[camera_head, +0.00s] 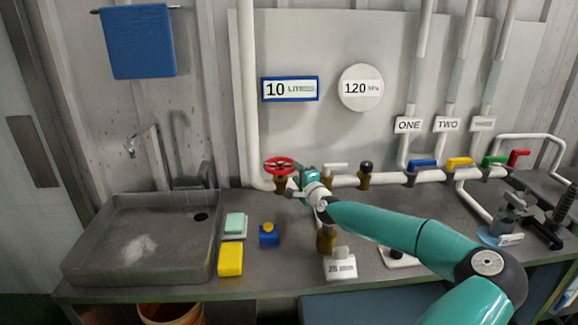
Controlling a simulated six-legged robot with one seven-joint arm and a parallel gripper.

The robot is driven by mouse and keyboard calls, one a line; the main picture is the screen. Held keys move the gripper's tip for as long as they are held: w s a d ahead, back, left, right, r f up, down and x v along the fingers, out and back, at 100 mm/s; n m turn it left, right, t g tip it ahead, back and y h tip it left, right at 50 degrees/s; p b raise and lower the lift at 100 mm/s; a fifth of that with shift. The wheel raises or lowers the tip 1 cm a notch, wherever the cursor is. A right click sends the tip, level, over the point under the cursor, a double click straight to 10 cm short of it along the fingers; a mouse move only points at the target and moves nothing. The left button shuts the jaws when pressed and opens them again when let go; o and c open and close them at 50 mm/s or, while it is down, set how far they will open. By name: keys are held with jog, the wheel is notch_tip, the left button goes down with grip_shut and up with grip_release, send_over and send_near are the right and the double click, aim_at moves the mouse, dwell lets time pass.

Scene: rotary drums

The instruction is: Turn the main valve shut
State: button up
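A red handwheel valve (279,166) on a brass body sits at the left end of the white horizontal pipe; it looks like the main valve, though no label on it is readable. My teal arm reaches in from the lower right. My gripper (297,190) is just to the right of and below the red wheel, close to its brass body. The fingers are small and partly blend with the pipe fittings. I cannot tell whether they touch the valve or how far apart they are.
Blue (422,163), yellow (459,162) and green (494,160) lever valves line the pipe, with a red lever (518,157) at right. A sink (80,250), yellow block (230,260) and blue box (269,237) stand left. A brass fitting (326,240) stands under my arm.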

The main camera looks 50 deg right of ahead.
aim_at(289, 163)
jog(key=x, duration=0.6)
jog(key=shift+w+d, duration=0.15)
jog(key=shift+w, duration=0.2)
jog(key=shift+c, duration=0.2)
grip_shut()
